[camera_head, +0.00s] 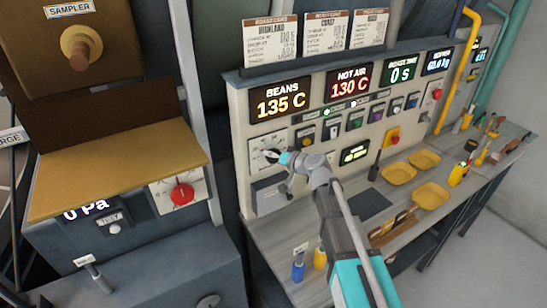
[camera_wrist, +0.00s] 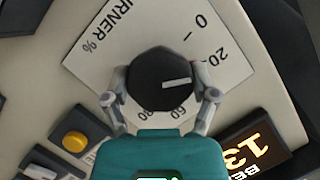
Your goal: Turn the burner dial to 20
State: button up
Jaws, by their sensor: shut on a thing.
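The burner dial (camera_wrist: 160,80) is a round black knob on a white "BURNER %" plate (camera_wrist: 110,40). In the wrist view the plate is turned, with 0 at upper right, 20 on the right and 60 and 80 below. The dial's white pointer line points right, below the 20 mark, toward my right finger. That finger covers the plate there, where no number shows. My gripper (camera_wrist: 162,80) has a finger on each side of the dial and is shut on it. In the head view my gripper (camera_head: 284,158) reaches the plate (camera_head: 267,142), hiding most of the dial.
The beans display (camera_head: 280,102) reads 135 C and the hot air display (camera_head: 349,82) reads 130 C. Buttons and small knobs sit right of the dial. A yellow button (camera_wrist: 75,141) is close to my gripper. Yellow trays (camera_head: 399,173) lie on the bench.

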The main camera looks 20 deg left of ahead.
jog(key=shift+w, duration=0.1)
jog(key=o, duration=1)
jog(key=shift+n, duration=0.3)
